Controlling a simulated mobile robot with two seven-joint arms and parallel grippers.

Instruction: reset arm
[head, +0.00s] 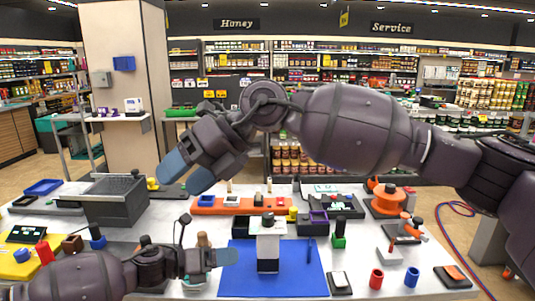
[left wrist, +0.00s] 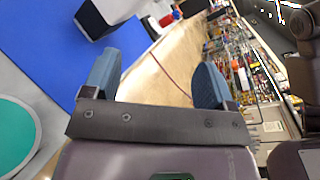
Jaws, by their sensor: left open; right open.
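My right gripper (head: 187,173) reaches in from the right on a large dark arm that crosses the middle of the head view. Its two blue fingers are apart and empty, pointing down-left above the table's back left part. My left gripper (head: 229,257) comes in low from the left, seen side-on, with its fingertips over the left edge of the blue mat (head: 300,278). In the left wrist view my left gripper (left wrist: 154,80) has its two blue fingers wide apart with nothing between them. A white and dark block (head: 268,246) stands on the mat, just right of the left fingertips.
The white table (head: 405,258) is crowded. A grey bin (head: 112,205) stands at left, an orange tray (head: 236,206) at the back and an orange device (head: 388,200) at right. Red (head: 376,278) and blue (head: 411,276) cups stand at front right. A pillar (head: 130,90) rises behind.

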